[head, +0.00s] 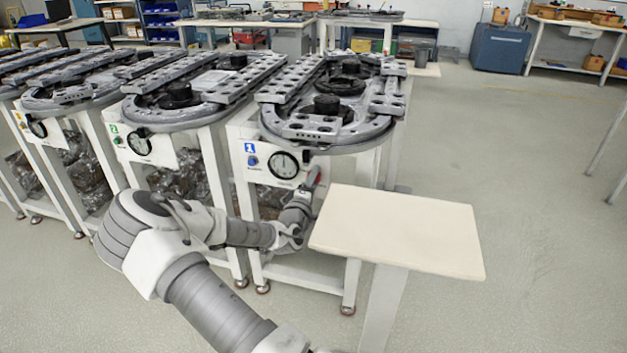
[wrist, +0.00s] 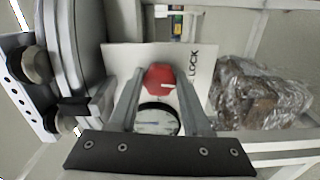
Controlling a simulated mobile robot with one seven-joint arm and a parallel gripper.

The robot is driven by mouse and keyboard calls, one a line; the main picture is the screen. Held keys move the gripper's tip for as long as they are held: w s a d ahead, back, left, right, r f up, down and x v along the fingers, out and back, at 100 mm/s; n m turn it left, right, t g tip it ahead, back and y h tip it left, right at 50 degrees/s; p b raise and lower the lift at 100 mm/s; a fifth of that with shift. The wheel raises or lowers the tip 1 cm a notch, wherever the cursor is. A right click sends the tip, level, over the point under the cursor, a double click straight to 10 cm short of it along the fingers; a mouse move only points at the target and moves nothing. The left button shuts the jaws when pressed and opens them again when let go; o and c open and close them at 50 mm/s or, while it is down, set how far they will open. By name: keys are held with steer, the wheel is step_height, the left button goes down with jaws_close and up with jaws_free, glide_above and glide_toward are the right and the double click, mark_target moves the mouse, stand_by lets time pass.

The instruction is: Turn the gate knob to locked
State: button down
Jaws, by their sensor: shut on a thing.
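The red gate knob (wrist: 159,77) sits on the white front panel (wrist: 205,50) of the nearest ring track (head: 330,100). It has a short pale mark on its face. Black lettering reading LOCK (wrist: 195,65) stands to its right in the wrist view, just past a finger. My gripper (wrist: 162,72) is shut on the knob, one finger on each side. In the head view my gripper (head: 314,180) is at the panel's right end, and only a bit of red shows there. The fingers hide the panel just beside the knob.
A round dial (head: 284,165) is on the same panel, left of my gripper. A beige side table (head: 400,230) stands close to the right of my gripper. Similar ring tracks (head: 180,95) line up to the left. Open floor (head: 510,170) lies to the right.

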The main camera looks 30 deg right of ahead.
steer(key=shift+n, duration=0.7)
steer(key=shift+c, duration=1.7)
jaws_free()
steer(key=p+v, duration=0.3)
steer(key=v, duration=1.4)
steer(key=shift+s+a, duration=0.15)
steer(key=shift+s, duration=0.05)
steer(key=shift+f, duration=0.1)
